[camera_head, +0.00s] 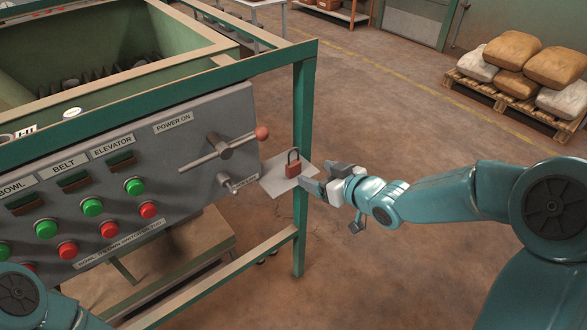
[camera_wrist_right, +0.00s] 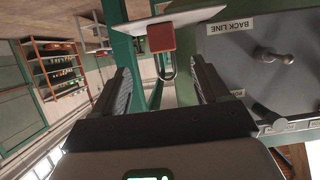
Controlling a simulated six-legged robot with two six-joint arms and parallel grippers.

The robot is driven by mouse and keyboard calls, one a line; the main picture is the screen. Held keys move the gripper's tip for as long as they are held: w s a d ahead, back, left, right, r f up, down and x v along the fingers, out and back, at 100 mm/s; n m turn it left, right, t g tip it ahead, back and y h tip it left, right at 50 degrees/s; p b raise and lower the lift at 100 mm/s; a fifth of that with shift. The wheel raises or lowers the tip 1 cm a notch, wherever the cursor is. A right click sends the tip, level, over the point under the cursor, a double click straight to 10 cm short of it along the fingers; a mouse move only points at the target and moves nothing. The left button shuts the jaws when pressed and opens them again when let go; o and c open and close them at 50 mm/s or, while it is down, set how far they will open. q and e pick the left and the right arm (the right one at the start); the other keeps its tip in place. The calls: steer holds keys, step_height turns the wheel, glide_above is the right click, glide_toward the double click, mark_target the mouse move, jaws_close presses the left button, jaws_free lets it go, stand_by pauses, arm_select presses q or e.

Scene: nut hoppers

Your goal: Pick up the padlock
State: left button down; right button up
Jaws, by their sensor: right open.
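The padlock (camera_head: 293,168) has a red body and a dark shackle. It stands upright on a small pale shelf (camera_head: 270,184) beside the control panel. My right gripper (camera_head: 318,178) is open, just right of the padlock, with its fingers pointing toward it. Of my left arm only a rounded joint shows at the lower left of the head view; the left gripper is out of sight.
The grey panel (camera_head: 150,190) carries green and red buttons and a lever with a red knob (camera_head: 262,133). A green frame post (camera_head: 303,110) rises close behind the shelf. Sacks lie on a pallet (camera_head: 500,98) at the far right. The floor between is clear.

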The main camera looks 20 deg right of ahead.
steer(key=x, duration=0.5)
steer(key=shift+w+a+f, duration=0.15)
steer(key=shift+w+a, duration=0.05)
steer(key=shift+w, duration=0.1)
steer(key=x, duration=0.5)
steer(key=shift+w+a+f, duration=0.1)
steer(key=shift+a+f, duration=0.05)
steer(key=shift+f, duration=0.15)
steer(key=shift+r, duration=0.1)
steer(key=c, duration=1.1)
step_height(320, 180, up, 11)
steer(key=p, duration=0.3)
step_height(320, 180, up, 9)
steer(key=p, duration=0.5)
glide_above(296, 168)
steer(key=w, duration=0.2)
steer(key=shift+s+a, duration=0.25)
steer(key=shift+a, duration=0.05)
